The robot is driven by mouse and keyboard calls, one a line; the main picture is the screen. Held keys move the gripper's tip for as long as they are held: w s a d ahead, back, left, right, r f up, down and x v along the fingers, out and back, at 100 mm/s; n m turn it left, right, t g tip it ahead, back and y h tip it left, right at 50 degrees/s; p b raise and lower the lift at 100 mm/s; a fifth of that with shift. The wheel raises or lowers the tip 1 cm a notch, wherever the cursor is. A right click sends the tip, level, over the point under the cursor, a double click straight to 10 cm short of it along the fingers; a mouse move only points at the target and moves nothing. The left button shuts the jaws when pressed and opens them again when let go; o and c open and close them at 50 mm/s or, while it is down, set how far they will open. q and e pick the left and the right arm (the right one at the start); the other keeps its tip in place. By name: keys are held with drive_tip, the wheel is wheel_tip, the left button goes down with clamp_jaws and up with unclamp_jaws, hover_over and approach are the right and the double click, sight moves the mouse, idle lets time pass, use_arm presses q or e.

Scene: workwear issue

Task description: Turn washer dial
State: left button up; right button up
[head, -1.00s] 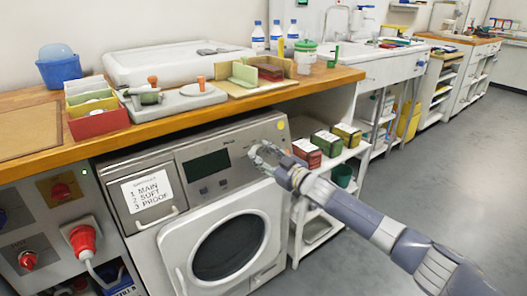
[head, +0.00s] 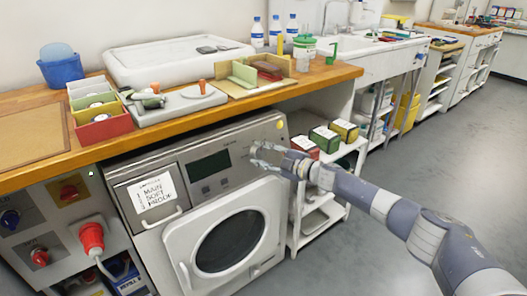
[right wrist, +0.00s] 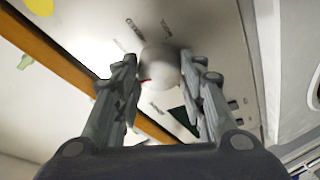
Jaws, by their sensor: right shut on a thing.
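The washer (head: 262,128) stands under the wooden counter, with a grey control panel, a dark display (head: 209,167) and a round door (head: 229,240). Its pale round dial (right wrist: 166,62) shows in the right wrist view between the fingers of my right gripper (right wrist: 163,82), with small printed marks around it. The gripper (head: 256,154) is shut on the dial at the right part of the panel. In the head view the fingers largely cover the dial, and its pointer direction cannot be read. My left gripper is not in view.
The wooden counter edge (head: 205,112) runs just above the panel. A white shelf (head: 322,222) with several small boxes stands right of the washer, under my right arm. A red plug (head: 91,236) is at the left. The floor at right is clear.

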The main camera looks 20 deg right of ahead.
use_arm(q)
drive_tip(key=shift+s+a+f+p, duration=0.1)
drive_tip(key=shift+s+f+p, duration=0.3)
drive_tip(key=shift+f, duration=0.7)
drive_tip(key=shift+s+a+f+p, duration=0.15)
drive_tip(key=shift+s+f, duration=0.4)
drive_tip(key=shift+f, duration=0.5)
use_arm(e)
drive_tip(key=shift+n+g, duration=0.6)
drive_tip(key=shift+n, duration=1.2)
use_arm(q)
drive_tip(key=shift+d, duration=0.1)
use_arm(e)
drive_tip(key=o, duration=1.1)
drive_tip(key=shift+c, duration=0.2)
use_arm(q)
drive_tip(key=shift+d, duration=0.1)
use_arm(e)
drive_tip(key=shift+d, duration=0.1)
drive_tip(key=v, duration=1.2)
